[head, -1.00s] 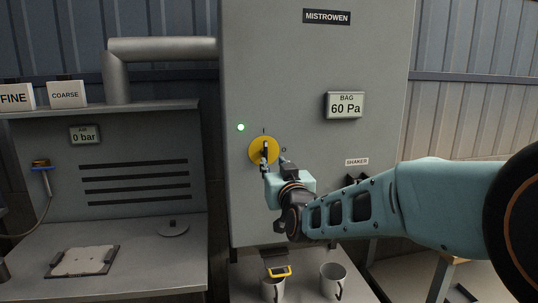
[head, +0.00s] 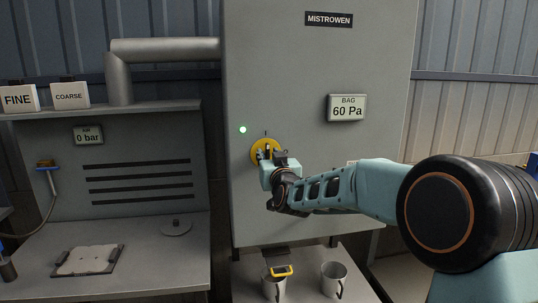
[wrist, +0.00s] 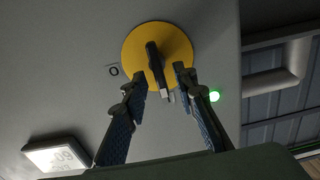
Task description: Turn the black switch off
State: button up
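The black switch (wrist: 156,68) is a bar handle on a round yellow plate (wrist: 178,42), which also shows on the grey cabinet front in the head view (head: 257,146). In the wrist view the handle lies nearly lengthwise, its near end pointing away from the O mark (wrist: 113,71), which is to the left. In the head view an I mark is above the plate. My gripper (wrist: 157,86) is open, with one finger on each side of the handle and visible gaps between. In the head view my gripper (head: 268,156) covers most of the switch.
A green light (head: 243,130) glows left of the switch. The BAG display (head: 347,108) reads 60 Pa. Two metal mugs, left (head: 273,285) and right (head: 335,280), stand below the cabinet. A bench with a slotted back panel (head: 140,178) is at left.

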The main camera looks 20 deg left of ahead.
grip_shut()
jog(key=shift+f+m+b, duration=0.1)
jog(key=shift+m+b, duration=0.3)
jog(key=shift+b, duration=0.2)
jog(key=m+b, duration=0.1)
jog(key=b, duration=0.2)
jog(key=shift+d+f+m, duration=0.15)
jog(key=shift+f+m, duration=0.05)
jog(key=shift+m, duration=0.2)
jog(key=shift+w+d+f+m+b, duration=0.1)
jog(key=shift+d+m+b, duration=0.05)
jog(key=shift+m+b, duration=2.2)
jog(key=shift+w+d+f+m+b, duration=0.15)
jog(key=shift+m+b, duration=1.8)
jog(key=shift+m, duration=0.85)
jog(key=shift+w+d+f+m+b, duration=0.1)
jog(key=shift+d+m+b, duration=0.05)
jog(key=shift+m+b, duration=2.2)
jog(key=shift+m, duration=0.3)
